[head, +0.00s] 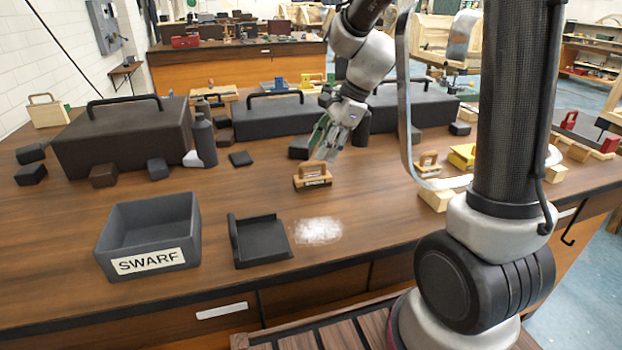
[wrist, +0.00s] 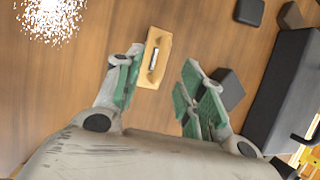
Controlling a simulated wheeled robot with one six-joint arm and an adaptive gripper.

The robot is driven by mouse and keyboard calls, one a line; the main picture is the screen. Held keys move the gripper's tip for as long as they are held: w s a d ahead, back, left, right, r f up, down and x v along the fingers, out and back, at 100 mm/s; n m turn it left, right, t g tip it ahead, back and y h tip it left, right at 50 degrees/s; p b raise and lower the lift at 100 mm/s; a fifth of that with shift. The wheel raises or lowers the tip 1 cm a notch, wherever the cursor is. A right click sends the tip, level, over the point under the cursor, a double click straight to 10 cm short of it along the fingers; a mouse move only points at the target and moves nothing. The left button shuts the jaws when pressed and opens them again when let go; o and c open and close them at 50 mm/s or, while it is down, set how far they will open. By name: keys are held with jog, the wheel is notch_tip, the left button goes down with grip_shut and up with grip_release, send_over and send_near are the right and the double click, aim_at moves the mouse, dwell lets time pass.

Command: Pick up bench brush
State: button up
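White swarf (head: 318,231) lies in front of the brush, beside a black dustpan (head: 261,242). A grey SWARF bin (head: 150,262) stands at left. Black toolboxes (head: 122,140) and small dark blocks line the back. A similar wooden-handled piece (head: 428,164) lies at right.

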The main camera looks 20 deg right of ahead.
aim_at(314, 162)
jog(key=x, duration=0.5)
jog(key=shift+w+a+f, duration=0.1)
jog(key=shift+a+f, duration=0.05)
grip_shut()
